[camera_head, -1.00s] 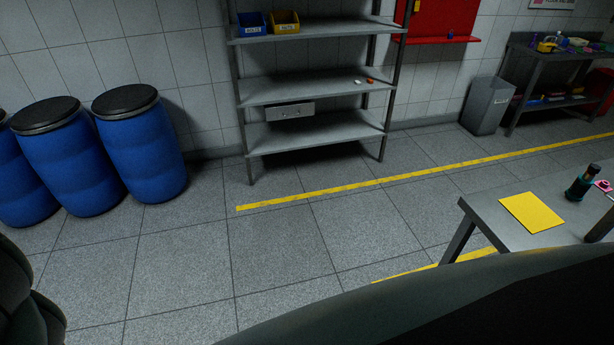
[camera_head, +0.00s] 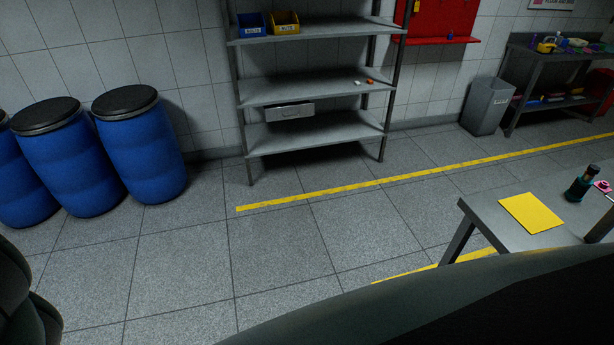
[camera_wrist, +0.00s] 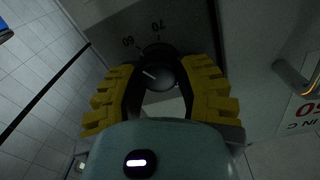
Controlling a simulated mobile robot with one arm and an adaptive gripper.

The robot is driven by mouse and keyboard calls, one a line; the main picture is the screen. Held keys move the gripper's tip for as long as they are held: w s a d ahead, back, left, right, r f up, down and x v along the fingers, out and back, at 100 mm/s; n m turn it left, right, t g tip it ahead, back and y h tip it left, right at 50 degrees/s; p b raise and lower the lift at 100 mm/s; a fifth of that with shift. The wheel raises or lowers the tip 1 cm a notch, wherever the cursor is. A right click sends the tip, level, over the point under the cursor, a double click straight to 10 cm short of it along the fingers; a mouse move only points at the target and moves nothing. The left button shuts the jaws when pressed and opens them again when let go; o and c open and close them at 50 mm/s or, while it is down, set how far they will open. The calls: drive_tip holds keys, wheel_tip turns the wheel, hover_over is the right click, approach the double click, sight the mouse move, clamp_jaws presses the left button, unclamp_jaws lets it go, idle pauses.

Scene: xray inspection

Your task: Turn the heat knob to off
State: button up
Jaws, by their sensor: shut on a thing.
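The heat knob (camera_wrist: 156,74) shows in the wrist view as a dark round knob with a white pointer line. It sits on a grey panel (camera_wrist: 112,25) with the printed marks 60 and 70 above it. The pointer line slants to the upper left, roughly toward the 60 mark. My gripper (camera_wrist: 160,68) has yellow ribbed fingers with dark inner pads, one on each side of the knob, and it is shut on the knob. The knob and my gripper are not visible in the head view.
In the wrist view a metal handle (camera_wrist: 290,76) and a sign (camera_wrist: 304,112) are at the right. The head view shows a steel shelf (camera_head: 315,132), blue barrels (camera_head: 142,150), and a table (camera_head: 485,215) with a yellow sheet. Open floor lies between them.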

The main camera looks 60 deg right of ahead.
clamp_jaws()
